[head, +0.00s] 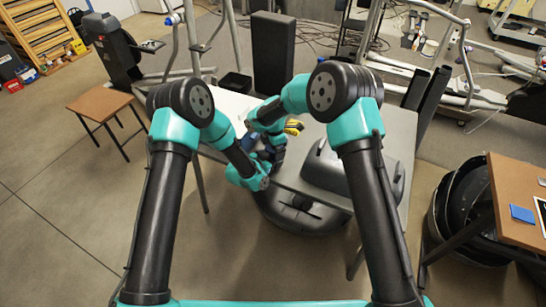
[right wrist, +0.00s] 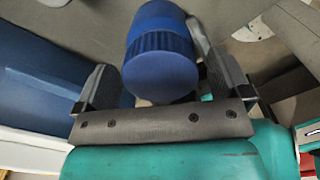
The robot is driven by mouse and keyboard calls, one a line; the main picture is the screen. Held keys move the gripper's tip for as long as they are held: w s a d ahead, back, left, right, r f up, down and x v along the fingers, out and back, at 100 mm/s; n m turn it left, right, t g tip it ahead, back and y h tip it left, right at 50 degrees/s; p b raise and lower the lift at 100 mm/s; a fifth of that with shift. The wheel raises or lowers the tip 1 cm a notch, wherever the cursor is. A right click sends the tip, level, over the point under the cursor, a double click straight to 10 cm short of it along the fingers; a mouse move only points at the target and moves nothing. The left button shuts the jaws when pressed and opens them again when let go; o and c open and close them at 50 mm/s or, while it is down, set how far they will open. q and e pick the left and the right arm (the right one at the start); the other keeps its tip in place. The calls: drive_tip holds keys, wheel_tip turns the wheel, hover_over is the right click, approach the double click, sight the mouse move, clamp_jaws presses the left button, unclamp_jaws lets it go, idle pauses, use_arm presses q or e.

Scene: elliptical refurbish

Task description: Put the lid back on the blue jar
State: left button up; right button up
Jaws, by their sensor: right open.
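A blue cylinder with a ribbed band, the jar or its lid (right wrist: 162,62), sits between the fingers of my right gripper (right wrist: 164,68) in the right wrist view. The right fingers are spread either side of it, with a visible gap on the left; contact on the right is unclear. In the head view my right gripper (head: 256,128) and left gripper (head: 268,152) are close together at the table's middle, partly hidden by my arms. A small dark blue patch (head: 250,142) shows between them. I cannot tell jar and lid apart, nor the left jaws' state.
The grey table (head: 398,135) lies under my arms. A yellow-and-black object (head: 293,127) lies just right of the grippers. A large grey casing (head: 335,170) takes up the table's right part. A dark rounded object (head: 300,215) is at the front edge.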

drive_tip(key=shift+r, duration=0.1)
drive_tip(key=shift+r, duration=2.15)
drive_tip(key=shift+c, duration=0.4)
drive_tip(key=shift+r+n, duration=1.7)
drive_tip(key=shift+r, duration=0.05)
drive_tip(key=shift+f, duration=4.05)
